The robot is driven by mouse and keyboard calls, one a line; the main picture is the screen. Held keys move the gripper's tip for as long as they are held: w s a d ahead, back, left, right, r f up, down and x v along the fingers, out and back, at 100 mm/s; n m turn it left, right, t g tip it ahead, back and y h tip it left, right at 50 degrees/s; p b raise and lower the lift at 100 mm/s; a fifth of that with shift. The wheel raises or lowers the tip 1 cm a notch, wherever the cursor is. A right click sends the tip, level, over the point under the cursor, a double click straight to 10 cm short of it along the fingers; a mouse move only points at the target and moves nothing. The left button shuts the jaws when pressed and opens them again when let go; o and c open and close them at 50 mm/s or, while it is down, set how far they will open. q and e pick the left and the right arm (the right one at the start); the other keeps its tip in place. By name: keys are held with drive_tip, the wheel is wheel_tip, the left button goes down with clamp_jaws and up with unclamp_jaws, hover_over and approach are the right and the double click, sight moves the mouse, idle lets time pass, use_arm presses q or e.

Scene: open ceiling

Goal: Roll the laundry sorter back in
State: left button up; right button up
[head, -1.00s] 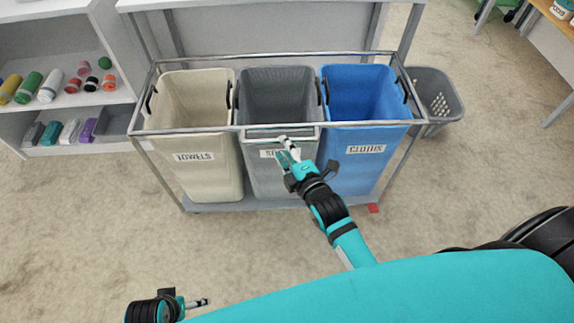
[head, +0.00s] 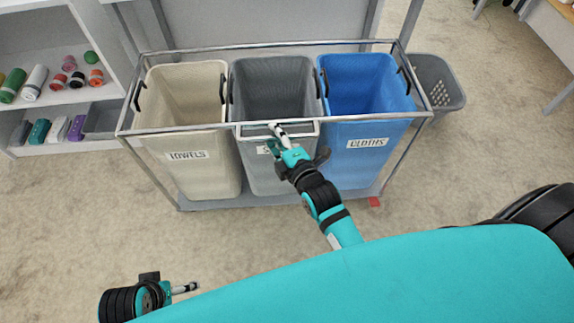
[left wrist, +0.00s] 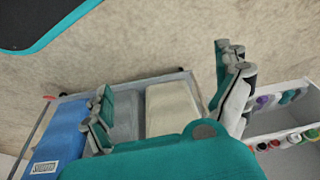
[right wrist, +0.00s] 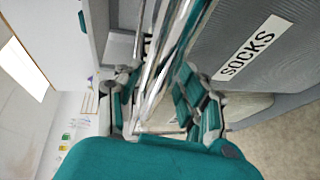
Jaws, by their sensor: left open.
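The laundry sorter (head: 180,129) is a metal-framed cart in front of me, holding a beige TOWELS bin (head: 195,165), a grey SOCKS bin (head: 255,170) and a blue CLOTHS bin (head: 365,165). My right gripper (head: 276,138) is at the middle of its front rail, in front of the grey bin. In the right wrist view metal bars pass between its partly closed fingers (right wrist: 160,100), beside the SOCKS label (right wrist: 245,48). My left gripper (head: 185,288) is low at the left, away from the cart. The left wrist view shows its fingers (left wrist: 170,95) wide apart and empty.
A white shelf (head: 50,42) with coloured rolls and folded items stands at the left. A grey perforated basket (head: 440,90) stands just right of the sorter. A red piece (head: 374,202) shows at the cart's lower right. The floor (head: 70,220) in front is clear.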

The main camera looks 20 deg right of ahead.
sight(278, 123)
clamp_jaws()
drive_tip(key=shift+w+d+r, duration=0.1)
drive_tip(key=shift+w+d, duration=0.05)
drive_tip(key=shift+w, duration=0.25)
drive_tip(key=shift+w+d, duration=0.25)
drive_tip(key=shift+w, duration=0.6)
drive_tip(key=shift+w+d, duration=0.2)
drive_tip(key=shift+w, duration=0.65)
drive_tip(key=shift+w+d, duration=0.25)
drive_tip(key=shift+w, duration=0.6)
use_arm(q)
drive_tip(key=shift+w+f, duration=0.3)
drive_tip(key=shift+f, duration=0.35)
